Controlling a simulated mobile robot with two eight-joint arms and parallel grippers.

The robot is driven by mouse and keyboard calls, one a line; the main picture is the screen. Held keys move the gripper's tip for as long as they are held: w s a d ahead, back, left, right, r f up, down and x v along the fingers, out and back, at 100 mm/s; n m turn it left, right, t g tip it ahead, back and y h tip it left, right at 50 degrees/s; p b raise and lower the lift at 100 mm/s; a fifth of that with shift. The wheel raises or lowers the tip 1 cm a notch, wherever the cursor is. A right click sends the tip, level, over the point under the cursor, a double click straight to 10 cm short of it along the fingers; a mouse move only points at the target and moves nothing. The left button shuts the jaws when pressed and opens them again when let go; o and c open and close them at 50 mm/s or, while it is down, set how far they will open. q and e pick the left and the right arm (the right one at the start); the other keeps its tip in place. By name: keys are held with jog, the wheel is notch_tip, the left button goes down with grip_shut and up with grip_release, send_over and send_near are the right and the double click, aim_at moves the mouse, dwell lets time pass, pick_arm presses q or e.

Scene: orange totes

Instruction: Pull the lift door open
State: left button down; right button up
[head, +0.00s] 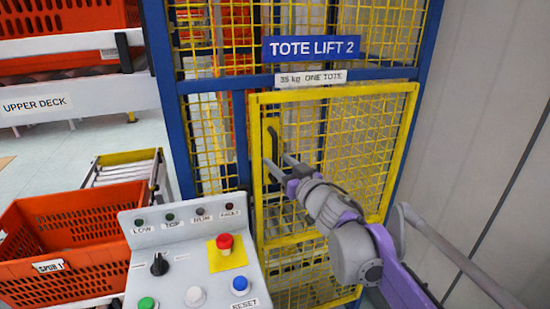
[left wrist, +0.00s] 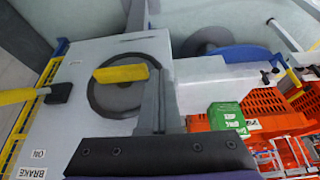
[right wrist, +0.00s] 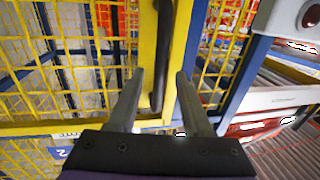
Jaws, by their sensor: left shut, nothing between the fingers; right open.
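The lift door (head: 340,92) is a yellow-framed mesh panel under the "TOTE LIFT 2" sign, and looks closed against the blue frame. Its dark upright handle (head: 272,143) is on a yellow plate at the door's left edge. My right gripper (head: 281,168) is open in front of the door, at the handle's lower part. In the right wrist view the handle (right wrist: 162,50) runs down between the two open fingers (right wrist: 160,75), with no clear contact. My left gripper (left wrist: 155,70) is shut and empty, seen only in the left wrist view.
A grey control panel (head: 180,238) with buttons stands before the lift's left side. An orange tote (head: 75,215) is left of it. The left wrist view shows a white box with a dark wheel (left wrist: 110,98) and yellow grip close to my left fingers. A grey wall (head: 490,100) is right.

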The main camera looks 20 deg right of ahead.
jog(key=shift+x, duration=1.25)
grip_shut()
dwell(0.5)
